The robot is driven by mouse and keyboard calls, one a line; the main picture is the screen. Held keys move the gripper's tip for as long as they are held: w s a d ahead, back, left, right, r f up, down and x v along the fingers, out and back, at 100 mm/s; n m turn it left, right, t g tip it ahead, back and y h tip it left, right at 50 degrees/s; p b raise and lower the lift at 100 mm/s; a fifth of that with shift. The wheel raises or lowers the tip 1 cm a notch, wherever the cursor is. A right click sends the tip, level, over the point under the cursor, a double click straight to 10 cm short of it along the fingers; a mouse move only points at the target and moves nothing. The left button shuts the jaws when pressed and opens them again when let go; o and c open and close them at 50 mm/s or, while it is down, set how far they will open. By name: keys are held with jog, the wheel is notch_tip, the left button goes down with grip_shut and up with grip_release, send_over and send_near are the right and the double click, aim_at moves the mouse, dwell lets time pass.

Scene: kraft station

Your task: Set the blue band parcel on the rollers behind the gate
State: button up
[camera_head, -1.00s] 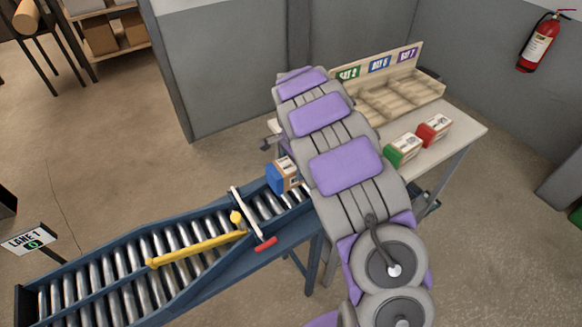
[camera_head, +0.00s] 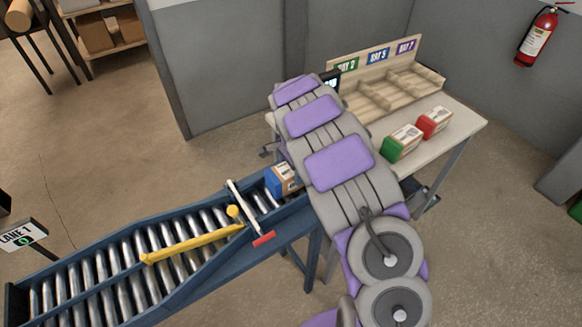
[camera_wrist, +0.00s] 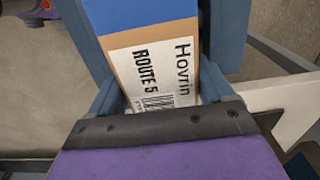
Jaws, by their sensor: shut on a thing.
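The blue band parcel (camera_head: 282,180) is a small brown box with a blue end and a white label. It is at the right end of the conveyor's rollers (camera_head: 262,199), just right of the gate (camera_head: 243,207), a white bar with a red tip lying across the lane. I cannot tell whether its underside touches the rollers. In the wrist view the parcel (camera_wrist: 150,50) shows "Hovrin" and "ROUTE 5" on its label. My gripper (camera_wrist: 158,90) is shut on it, with a finger on either side. In the head view my arm hides the gripper.
A yellow diverter arm (camera_head: 192,244) lies across the rollers left of the gate. The blue side rail (camera_head: 190,298) borders the lane. Behind my arm, a table (camera_head: 440,150) holds a bay rack (camera_head: 385,95), a green-ended parcel (camera_head: 401,143) and a red-ended parcel (camera_head: 434,122).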

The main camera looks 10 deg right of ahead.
jog(key=shift+f, duration=0.15)
jog(key=o, duration=1.2)
notch_tip(320, 180, up, 17)
jog(key=p, duration=0.3)
jog(key=s+d+r+n, duration=0.1)
jog(key=s+r+n, duration=0.1)
jog(key=s+r, duration=0.45)
jog(key=s+a+n, duration=0.1)
jog(key=s+n, duration=0.3)
jog(key=s, duration=0.8)
jog(key=s+a+n+g, duration=0.1)
jog(key=s+n, duration=0.3)
jog(key=s, duration=0.8)
jog(key=s+a+f+n, duration=0.1)
jog(key=s+n, duration=0.3)
jog(key=s, duration=0.8)
jog(key=shift+s+a+g, duration=0.25)
jog(key=shift+g, duration=0.15)
